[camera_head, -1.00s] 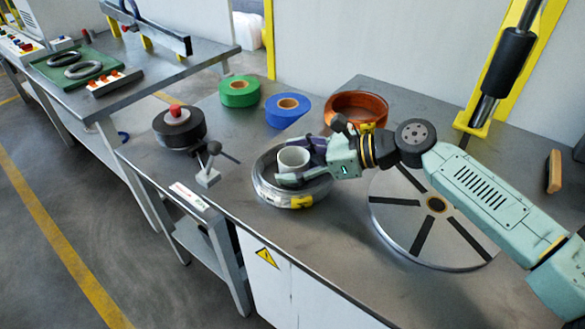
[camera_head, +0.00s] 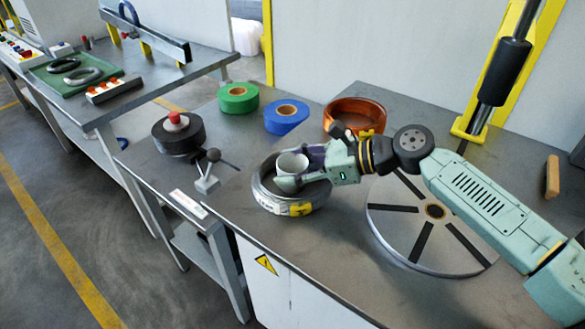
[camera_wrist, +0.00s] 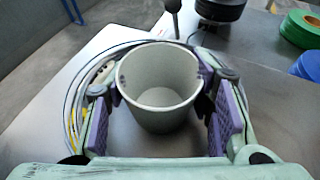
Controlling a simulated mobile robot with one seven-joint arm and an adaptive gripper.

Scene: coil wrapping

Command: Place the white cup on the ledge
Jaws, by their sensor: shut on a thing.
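The white cup (camera_head: 291,163) is upright and empty inside. In the wrist view the cup (camera_wrist: 160,85) stands between the two purple finger pads of my gripper (camera_wrist: 163,118). My gripper (camera_head: 300,172) is shut on the cup and reaches in from the right. The cup is over the opening of a grey wire coil (camera_head: 290,207) with a yellow tag. The fingers and coil hide the cup's base, so I cannot tell whether it touches the table. I cannot tell which surface is the ledge.
A green roll (camera_head: 239,98), a blue roll (camera_head: 286,117) and an orange-brown ring (camera_head: 356,114) stand behind the coil. A round slotted turntable (camera_head: 400,235) is to the right. A lever (camera_head: 208,172) and a black reel (camera_head: 178,138) are to the left.

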